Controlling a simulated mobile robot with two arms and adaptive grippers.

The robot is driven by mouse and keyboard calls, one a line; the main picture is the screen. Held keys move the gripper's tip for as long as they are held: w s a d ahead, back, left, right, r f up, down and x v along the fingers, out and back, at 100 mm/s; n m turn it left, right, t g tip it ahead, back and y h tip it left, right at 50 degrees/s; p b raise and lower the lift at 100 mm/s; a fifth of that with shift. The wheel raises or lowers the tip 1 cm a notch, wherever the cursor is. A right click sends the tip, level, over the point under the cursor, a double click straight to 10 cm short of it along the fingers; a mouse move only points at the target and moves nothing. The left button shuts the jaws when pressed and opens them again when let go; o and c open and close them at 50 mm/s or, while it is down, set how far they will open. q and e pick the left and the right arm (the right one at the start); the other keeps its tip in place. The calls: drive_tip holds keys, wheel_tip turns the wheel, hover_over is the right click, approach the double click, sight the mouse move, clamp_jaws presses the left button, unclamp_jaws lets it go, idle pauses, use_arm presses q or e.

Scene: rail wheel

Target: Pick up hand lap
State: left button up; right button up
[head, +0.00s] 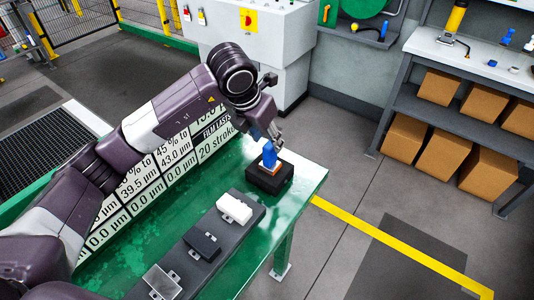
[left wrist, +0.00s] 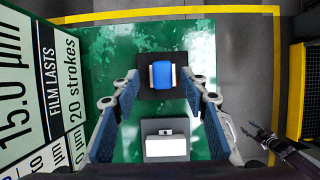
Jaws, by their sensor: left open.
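The hand lap looks to be the blue-topped piece (head: 269,153) with an orange-brown lower edge, sitting upright on a black block (head: 272,180) near the green table's right end. In the left wrist view the blue top (left wrist: 163,70) lies on the dark block (left wrist: 146,99), with a pale strip on either side of it. My left gripper (head: 275,138) is above it, pointing down. Its open fingers (left wrist: 162,98) show at either side of the blue piece in the wrist view, with nothing between them. What looks like my right gripper (left wrist: 260,135) is off to the right, dark and small.
A dark rail (head: 190,250) on the green table (head: 310,178) holds a white block (head: 234,208), a black block (head: 202,244) and a clear-grey block (head: 162,281). A printed panel (head: 150,180) stands along the table's back edge. Floor right of the table is clear.

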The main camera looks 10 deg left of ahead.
sight(268, 146)
use_arm(q)
drive_tip(key=shift+d+f+p, duration=0.15)
drive_tip(key=shift+f+p, duration=0.15)
drive_tip(key=shift+f, duration=0.05)
drive_tip(key=x, duration=0.1)
drive_tip(key=p+x, duration=0.2)
drive_tip(key=shift+s+f, duration=0.2)
drive_tip(key=shift+f, duration=0.1)
drive_tip(key=shift+w+f, duration=0.15)
drive_tip(key=shift+f, duration=0.4)
drive_tip(key=c, duration=0.5)
clamp_jaws()
